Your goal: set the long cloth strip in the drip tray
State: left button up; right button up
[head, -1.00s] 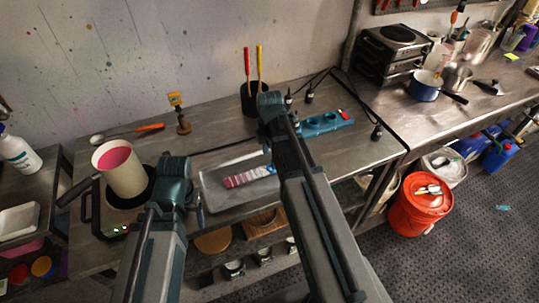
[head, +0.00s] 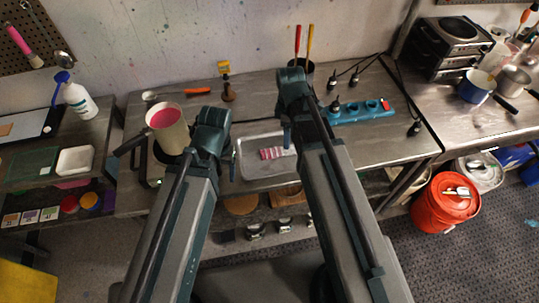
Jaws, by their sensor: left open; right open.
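A pink-and-red banded strip (head: 273,154), which looks like the cloth strip, lies flat in the shallow grey drip tray (head: 255,173). Its right end is close to my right arm, and I cannot tell whether more of it is hidden there. My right gripper (head: 287,138) is open, just above the strip's right end, mostly hidden behind its own wrist; it appears apart from the strip. My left gripper (head: 233,165) is open and empty at the tray's left edge, seen edge-on beside the pot.
A cream pot of pink liquid (head: 167,131) stands on a hot plate left of my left wrist. A blue power strip (head: 355,111) with cables lies right of my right arm. A dark cup with red and yellow-handled tools (head: 305,68) stands behind. An orange bucket (head: 447,200) is on the floor.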

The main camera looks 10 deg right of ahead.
jog(key=s+a+m, duration=0.9)
jog(key=s+a, duration=0.1)
jog(key=shift+s+a+m+h, duration=0.3)
jog(key=shift+a+m+h, duration=0.05)
jog(key=shift+m+h, duration=0.05)
notch_tip(320, 180, down, 4)
jog(key=b, duration=0.4)
dwell(0.3)
